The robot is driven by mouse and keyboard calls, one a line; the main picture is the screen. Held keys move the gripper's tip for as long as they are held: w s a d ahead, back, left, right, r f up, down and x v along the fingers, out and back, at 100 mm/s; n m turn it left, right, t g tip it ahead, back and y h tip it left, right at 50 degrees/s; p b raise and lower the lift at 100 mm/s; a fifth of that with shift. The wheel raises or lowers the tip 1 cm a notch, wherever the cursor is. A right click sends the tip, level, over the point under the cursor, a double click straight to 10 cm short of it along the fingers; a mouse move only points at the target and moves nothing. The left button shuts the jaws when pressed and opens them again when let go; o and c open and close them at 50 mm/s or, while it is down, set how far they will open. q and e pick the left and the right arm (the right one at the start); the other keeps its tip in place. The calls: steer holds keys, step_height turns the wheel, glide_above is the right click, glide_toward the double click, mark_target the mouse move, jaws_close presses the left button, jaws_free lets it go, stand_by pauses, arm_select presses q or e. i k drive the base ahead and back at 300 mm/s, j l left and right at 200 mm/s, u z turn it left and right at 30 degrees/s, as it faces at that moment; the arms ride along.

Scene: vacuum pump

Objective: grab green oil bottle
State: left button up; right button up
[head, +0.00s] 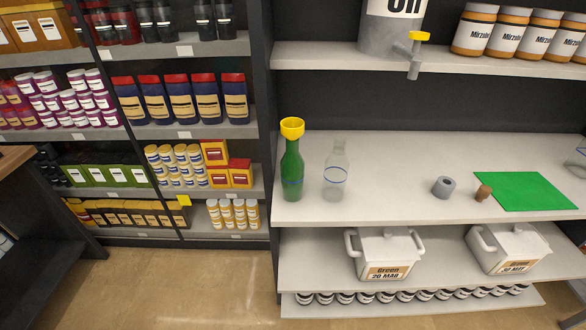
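A green oil bottle (292,172) stands upright at the left end of the middle shelf. A yellow funnel-like piece (292,127) sits on its top. A clear glass bottle (336,172) stands just to its right, a small gap apart.
The shelf (400,200) also holds a grey ring (444,187), a cork (483,193) and a green mat (524,191) at the right. Above is a metal tank with a tap (414,55). White lidded boxes (385,253) stand below. The shelf's middle is clear.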

mark_target(292, 163)
steer(key=l, duration=0.8)
steer(key=i+l, duration=0.15)
steer(key=l, duration=0.7)
